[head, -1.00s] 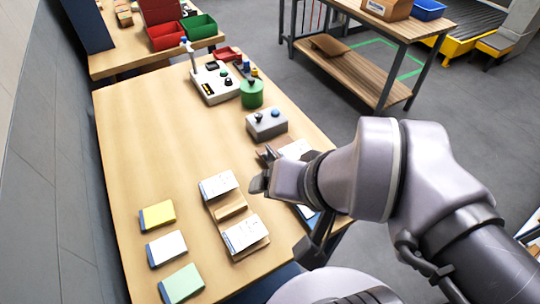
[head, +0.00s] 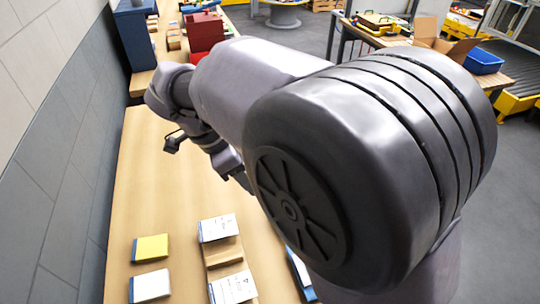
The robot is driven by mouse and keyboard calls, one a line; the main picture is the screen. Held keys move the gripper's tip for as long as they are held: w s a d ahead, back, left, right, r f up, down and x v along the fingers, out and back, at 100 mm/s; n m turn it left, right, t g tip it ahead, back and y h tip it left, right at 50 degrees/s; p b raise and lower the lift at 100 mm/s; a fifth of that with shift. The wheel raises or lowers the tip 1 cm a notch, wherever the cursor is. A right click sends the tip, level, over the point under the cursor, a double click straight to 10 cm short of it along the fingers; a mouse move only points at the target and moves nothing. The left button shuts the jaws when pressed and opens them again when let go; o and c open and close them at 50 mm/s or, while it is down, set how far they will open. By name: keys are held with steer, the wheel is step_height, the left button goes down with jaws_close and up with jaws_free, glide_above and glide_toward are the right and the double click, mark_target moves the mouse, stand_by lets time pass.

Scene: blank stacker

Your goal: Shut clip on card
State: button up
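A white printed card (head: 218,228) lies at the upper end of a wooden holder (head: 222,250) on the table. A second printed card (head: 233,288) lies at the holder's lower end. Another pale card with a blue edge (head: 300,270) shows partly to the right, beside my arm. I cannot make out a clip in this view. My gripper (head: 200,153) hangs over the middle of the table, beyond the cards and apart from them. Its dark finger parts show, but their opening is unclear. My arm hides the table's right side.
A yellow pad (head: 150,247) and a white pad (head: 150,285) lie at the near left of the table (head: 145,190). Red bins (head: 205,32) stand on the far table. The wall runs along the left. The table's left middle is clear.

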steer(key=b+x, duration=0.4)
steer(key=x, duration=0.9)
steer(key=shift+w+f+b, duration=0.1)
steer(key=shift+f+b, duration=0.05)
steer(key=shift+b, duration=0.25)
jaws_close()
